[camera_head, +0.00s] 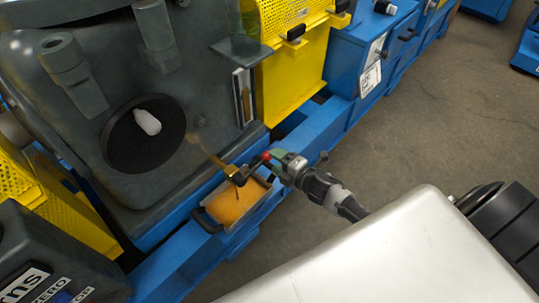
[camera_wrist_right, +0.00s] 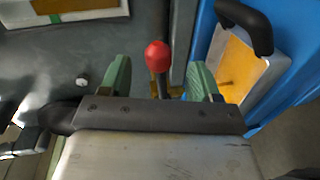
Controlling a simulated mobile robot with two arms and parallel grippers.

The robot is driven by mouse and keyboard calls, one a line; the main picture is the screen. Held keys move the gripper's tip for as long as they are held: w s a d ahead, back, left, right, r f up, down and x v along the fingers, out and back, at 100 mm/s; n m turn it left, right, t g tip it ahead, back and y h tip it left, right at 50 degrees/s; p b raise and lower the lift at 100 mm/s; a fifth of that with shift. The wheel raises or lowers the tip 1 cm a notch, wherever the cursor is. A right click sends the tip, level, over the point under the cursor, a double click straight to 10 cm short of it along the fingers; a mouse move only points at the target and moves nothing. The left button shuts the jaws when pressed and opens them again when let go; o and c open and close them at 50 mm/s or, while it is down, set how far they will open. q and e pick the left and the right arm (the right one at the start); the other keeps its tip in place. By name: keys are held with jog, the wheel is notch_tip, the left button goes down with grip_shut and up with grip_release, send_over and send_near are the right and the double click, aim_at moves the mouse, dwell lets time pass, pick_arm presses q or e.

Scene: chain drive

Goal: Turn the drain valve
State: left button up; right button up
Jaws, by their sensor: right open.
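The drain valve (camera_head: 231,173) is a brass fitting at the lower front of the grey machine housing. Its dark lever ends in a red knob (camera_head: 266,157). The red knob also shows in the right wrist view (camera_wrist_right: 158,56). My right gripper (camera_head: 278,160) is at the knob, with its green fingers apart. In the wrist view the knob appears between the two fingers (camera_wrist_right: 160,75), with a visible gap to each. The brass body is mostly hidden behind the gripper in the wrist view. My left gripper is not in view.
A tray of orange liquid (camera_head: 211,216) with black handles sits under the valve on the blue frame (camera_head: 170,262). Bare floor (camera_head: 430,120) lies to the right.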

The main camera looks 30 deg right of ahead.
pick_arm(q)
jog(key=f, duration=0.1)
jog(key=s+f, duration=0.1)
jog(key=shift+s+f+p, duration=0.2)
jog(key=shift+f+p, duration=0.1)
pick_arm(e)
jog(key=v, duration=0.6)
jog(key=shift+s, duration=0.2)
jog(key=s+a+f+m+g+h, duration=0.1)
jog(key=s+f+m+g+h, duration=0.6)
jog(key=f+m, duration=0.5)
jog(key=s+a+f+m+g+y, duration=0.1)
jog(key=s+a+f+m+g, duration=0.25)
jog(key=s, duration=0.35)
jog(key=s+a+f+m+g+y, duration=0.1)
jog(key=s+a+f+m+g, duration=0.2)
jog(key=s, duration=0.4)
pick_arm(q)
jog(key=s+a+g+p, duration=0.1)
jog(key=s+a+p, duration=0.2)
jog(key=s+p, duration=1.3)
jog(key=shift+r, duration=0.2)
pick_arm(e)
jog(key=s+d, duration=0.2)
jog(key=s, duration=1.4)
jog(key=shift+r, duration=0.35)
jog(key=shift+g, duration=0.25)
